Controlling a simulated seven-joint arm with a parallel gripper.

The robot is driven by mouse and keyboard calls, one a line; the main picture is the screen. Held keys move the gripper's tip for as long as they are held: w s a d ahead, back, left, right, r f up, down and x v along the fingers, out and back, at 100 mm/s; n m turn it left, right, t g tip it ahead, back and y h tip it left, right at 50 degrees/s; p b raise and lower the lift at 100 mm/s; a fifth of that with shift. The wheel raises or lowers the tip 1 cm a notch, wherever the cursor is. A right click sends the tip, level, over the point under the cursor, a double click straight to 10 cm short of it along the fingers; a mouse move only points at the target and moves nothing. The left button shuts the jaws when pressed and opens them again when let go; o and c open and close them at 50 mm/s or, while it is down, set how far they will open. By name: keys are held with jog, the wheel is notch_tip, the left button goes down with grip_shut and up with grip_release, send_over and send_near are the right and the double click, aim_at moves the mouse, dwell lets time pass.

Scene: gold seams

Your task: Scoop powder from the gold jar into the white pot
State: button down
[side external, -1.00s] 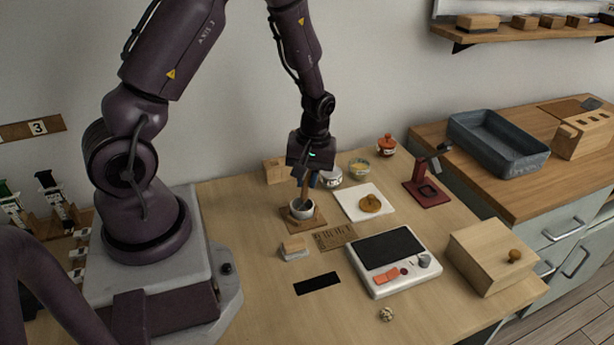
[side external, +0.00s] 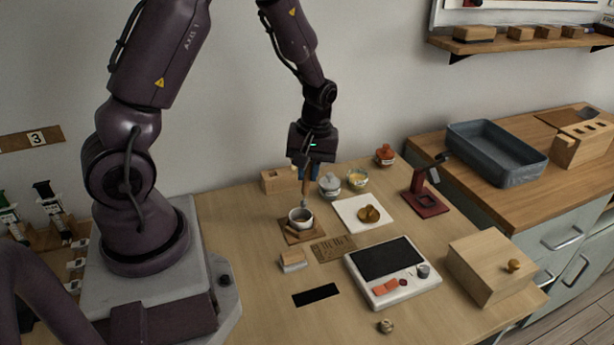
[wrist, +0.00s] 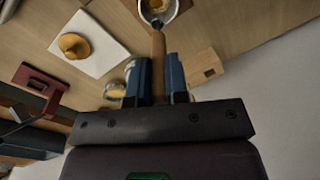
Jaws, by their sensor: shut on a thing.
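The white pot (side external: 301,222) stands upright on a brown mat (side external: 287,232). In the wrist view the pot (wrist: 176,8) is cut by the top edge and shows something yellow inside. My gripper (side external: 308,176) is above the pot, its blue fingers shut on the wooden handle of a scoop (wrist: 158,62). The scoop (side external: 305,190) hangs nearly upright with its tip at or just above the pot's rim; I cannot tell if powder is on it. The gold jar (side external: 357,181), an open glass jar with yellow powder, stands behind and right of the pot.
A white tile (side external: 347,207) bears a gold knobbed piece (side external: 369,214). A lidded grey jar (side external: 330,186), red-lidded jar (side external: 385,155) and wooden block (side external: 272,181) stand behind. A dark red stand (side external: 428,203), scale (side external: 392,290) and wooden box (side external: 488,265) are right.

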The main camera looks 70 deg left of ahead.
jog(key=shift+r, duration=0.25)
jog(key=shift+r, duration=2.45)
jog(key=shift+s+a+f+t, duration=0.1)
jog(key=shift+f+t, duration=0.2)
jog(key=shift+f, duration=0.05)
jog(key=w+a+t+y, duration=0.1)
jog(key=w+a, duration=0.3)
jog(key=w, duration=0.4)
jog(key=w+a+t+y, duration=0.1)
jog(key=w+a+t, duration=0.15)
jog(key=w, duration=0.55)
jog(key=shift+g, duration=0.35)
jog(key=shift+s+d+f+x, duration=0.15)
jog(key=shift+s+x, duration=0.1)
jog(key=shift+x, duration=0.9)
jog(key=shift+s+d+x, duration=0.1)
jog(key=shift+s+x, duration=0.1)
jog(key=shift+x, duration=1)
jog(key=shift+s+d+f+x, duration=0.15)
jog(key=shift+s+x, duration=0.1)
jog(key=shift+x, duration=0.9)
jog(key=shift+f, duration=0.3)
